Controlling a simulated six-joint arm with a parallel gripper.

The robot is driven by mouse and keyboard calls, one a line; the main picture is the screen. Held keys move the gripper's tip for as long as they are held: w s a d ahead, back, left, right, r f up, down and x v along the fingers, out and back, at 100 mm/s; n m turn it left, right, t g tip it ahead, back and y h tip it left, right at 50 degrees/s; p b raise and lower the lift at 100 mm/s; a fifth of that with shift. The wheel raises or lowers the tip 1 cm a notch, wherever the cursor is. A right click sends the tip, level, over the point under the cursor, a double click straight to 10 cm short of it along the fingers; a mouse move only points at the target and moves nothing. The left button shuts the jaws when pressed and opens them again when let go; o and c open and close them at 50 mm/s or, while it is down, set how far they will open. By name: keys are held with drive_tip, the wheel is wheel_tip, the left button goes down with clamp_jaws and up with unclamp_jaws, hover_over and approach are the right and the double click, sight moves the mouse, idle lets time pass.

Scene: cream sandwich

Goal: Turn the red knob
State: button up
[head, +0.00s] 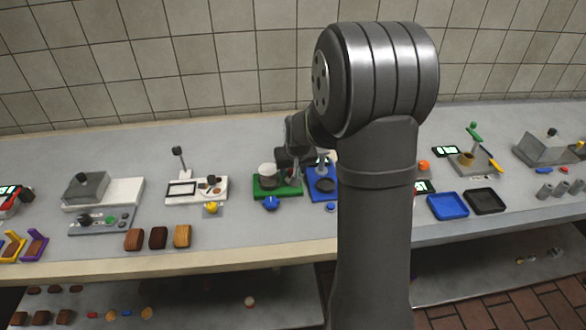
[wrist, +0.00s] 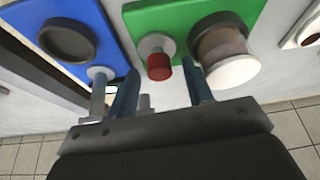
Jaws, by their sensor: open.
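In the wrist view the red knob (wrist: 160,68) sits on a grey round collar on a green base (wrist: 195,14). A round container with a white disc (wrist: 233,71) stands on the same base, right of the knob. My gripper (wrist: 163,75) is open, with one finger on each side of the red knob and visible gaps between. In the head view my gripper (head: 292,157) is over the green base (head: 291,192), partly hidden by my arm. I cannot make out the red knob there.
A blue base (wrist: 85,16) with a dark round recess and a grey post (wrist: 98,92) lies close left of the green one. In the head view a blue ball knob (head: 271,203) is at the green base's front.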

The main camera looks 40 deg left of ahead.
drive_tip(key=c, duration=1)
drive_tip(key=shift+m, duration=0.3)
drive_tip(key=m+t+h, duration=0.1)
drive_tip(key=m, duration=0.2)
drive_tip(key=shift+s+a, duration=0.1)
drive_tip(key=m+h, duration=0.1)
drive_tip(key=m, duration=0.1)
drive_tip(key=m+h, duration=0.1)
drive_tip(key=m, duration=0.2)
drive_tip(key=shift+a+t, duration=0.15)
drive_tip(key=shift+t, duration=0.25)
drive_tip(key=m+h, duration=0.1)
drive_tip(key=m, duration=0.2)
drive_tip(key=m+h, duration=0.1)
drive_tip(key=m, duration=0.2)
drive_tip(key=shift+a, duration=0.15)
drive_tip(key=m+g+h, duration=0.1)
drive_tip(key=m, duration=0.2)
drive_tip(key=m+g+h, duration=0.1)
drive_tip(key=m, duration=0.3)
drive_tip(key=shift+a, duration=0.1)
drive_tip(key=shift+m, duration=0.3)
